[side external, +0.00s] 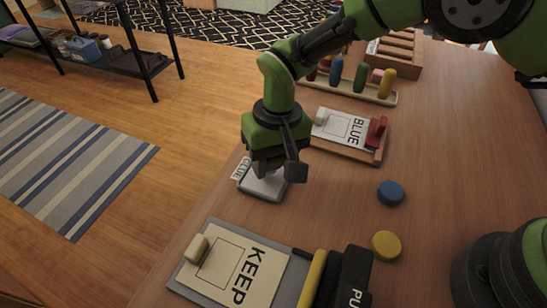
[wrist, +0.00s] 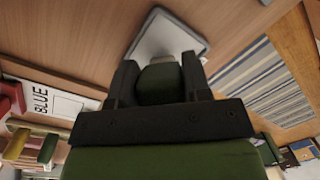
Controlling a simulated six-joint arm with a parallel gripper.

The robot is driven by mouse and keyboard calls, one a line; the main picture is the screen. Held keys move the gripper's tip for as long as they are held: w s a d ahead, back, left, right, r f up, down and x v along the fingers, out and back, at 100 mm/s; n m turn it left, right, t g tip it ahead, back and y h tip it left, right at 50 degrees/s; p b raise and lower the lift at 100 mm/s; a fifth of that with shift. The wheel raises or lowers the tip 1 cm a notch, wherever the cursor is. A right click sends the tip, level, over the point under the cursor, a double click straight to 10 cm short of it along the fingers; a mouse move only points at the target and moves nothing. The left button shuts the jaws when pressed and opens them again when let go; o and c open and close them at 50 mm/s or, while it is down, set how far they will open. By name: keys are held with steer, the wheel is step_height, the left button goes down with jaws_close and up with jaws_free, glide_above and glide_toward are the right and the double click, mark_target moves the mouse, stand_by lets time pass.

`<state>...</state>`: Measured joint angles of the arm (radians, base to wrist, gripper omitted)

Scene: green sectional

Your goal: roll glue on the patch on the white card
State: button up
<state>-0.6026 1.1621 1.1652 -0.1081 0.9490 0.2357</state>
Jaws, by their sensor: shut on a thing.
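A pale grey pad or tray (side external: 270,188) with a GLUE label (side external: 241,170) lies at the table's left edge. My gripper (side external: 267,170) is directly above it, pointing down. In the wrist view, my gripper (wrist: 158,78) is shut on a dark green handle (wrist: 158,88) with a pale grey end (wrist: 160,59) over the pad (wrist: 172,37). I cannot tell whether it touches the pad.
A cream KEEP card (side external: 232,272) lies on a grey board in front, beside a yellow bar (side external: 313,278). A blue disc (side external: 390,193) and yellow disc (side external: 386,245) lie to the right. A red block (side external: 376,131) stands beside the white card. A rack (side external: 350,92) stands behind.

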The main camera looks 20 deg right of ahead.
steer(key=shift+f, duration=0.1)
stand_by(0.3)
steer(key=shift+r, duration=3.55)
steer(key=shift+d, duration=0.1)
steer(key=s+d+r, duration=0.2)
steer(key=d+r, duration=0.1)
steer(key=d, duration=0.9)
steer(key=s+d+r, duration=0.3)
steer(key=d+r, duration=0.1)
steer(key=d, duration=0.8)
steer(key=w+a+f+t, duration=0.1)
steer(key=w+f, duration=0.2)
steer(key=w, duration=0.3)
steer(key=w+a+f+t, duration=0.1)
steer(key=w+f, duration=0.3)
steer(key=w, duration=0.3)
steer(key=shift+w+a+t+y, duration=0.15)
steer(key=shift+w+t+y, duration=0.05)
steer(key=shift+t+y, duration=0.2)
